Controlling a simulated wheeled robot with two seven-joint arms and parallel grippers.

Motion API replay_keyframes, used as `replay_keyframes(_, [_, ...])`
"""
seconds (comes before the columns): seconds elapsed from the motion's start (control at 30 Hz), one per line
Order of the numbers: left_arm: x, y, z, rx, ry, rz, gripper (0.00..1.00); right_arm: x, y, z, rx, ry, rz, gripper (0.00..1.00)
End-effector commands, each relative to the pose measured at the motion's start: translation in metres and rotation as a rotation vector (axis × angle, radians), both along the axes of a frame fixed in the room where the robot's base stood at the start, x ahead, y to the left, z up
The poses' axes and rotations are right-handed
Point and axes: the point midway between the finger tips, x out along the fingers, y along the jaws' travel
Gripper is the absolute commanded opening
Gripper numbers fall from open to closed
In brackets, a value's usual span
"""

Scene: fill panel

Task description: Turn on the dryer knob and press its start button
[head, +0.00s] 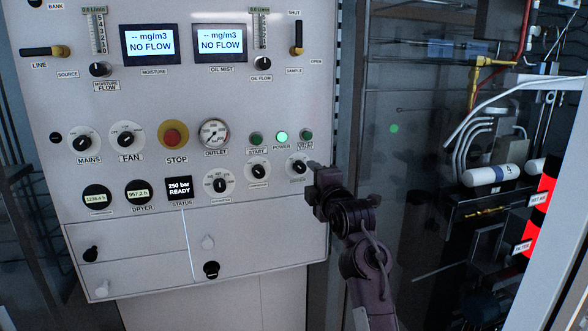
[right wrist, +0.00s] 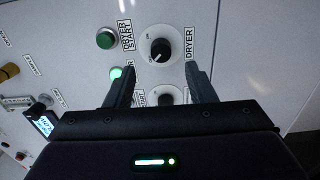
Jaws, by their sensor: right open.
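The dryer knob (right wrist: 161,50) is a black knob on a white round dial, labelled DRYER in the right wrist view. In the head view it (head: 298,167) sits at the right end of a knob row, close to my gripper. The dryer start button (right wrist: 106,39) is dark green and unlit, left of the knob in the right wrist view; in the head view it (head: 306,135) is above the knob. My right gripper (right wrist: 160,70) is open and empty, its fingers pointing at the panel near the knob. Contact cannot be told. My left gripper is not in view.
A lit green power light (head: 281,136) is beside the start button, with another green START button (head: 256,139) further left. A second knob (right wrist: 164,98) shows partly between my fingers. The red STOP button (head: 173,135) is further left. Pipes and cylinders stand right of the panel.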

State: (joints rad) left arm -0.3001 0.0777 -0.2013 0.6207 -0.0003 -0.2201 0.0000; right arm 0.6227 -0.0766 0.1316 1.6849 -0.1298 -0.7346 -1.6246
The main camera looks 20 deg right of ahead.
Motion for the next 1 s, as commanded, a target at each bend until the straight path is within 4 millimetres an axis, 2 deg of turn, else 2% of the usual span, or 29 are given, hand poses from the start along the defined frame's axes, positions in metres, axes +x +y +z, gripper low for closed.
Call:
replay_keyframes(0.5, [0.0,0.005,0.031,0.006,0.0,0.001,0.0,0.065,0.002,0.001,0.003,0.003,0.0,0.5])
replay_keyframes(0.7, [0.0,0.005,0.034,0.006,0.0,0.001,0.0,0.075,0.003,-0.001,0.002,0.002,0.001,0.5])
replay_keyframes(0.97, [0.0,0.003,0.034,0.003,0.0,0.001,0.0,0.075,0.003,-0.001,0.002,0.001,0.0,0.5])
replay_keyframes(1.0, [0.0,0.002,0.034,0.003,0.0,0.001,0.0,0.075,0.003,-0.001,0.002,0.001,0.0,0.45])
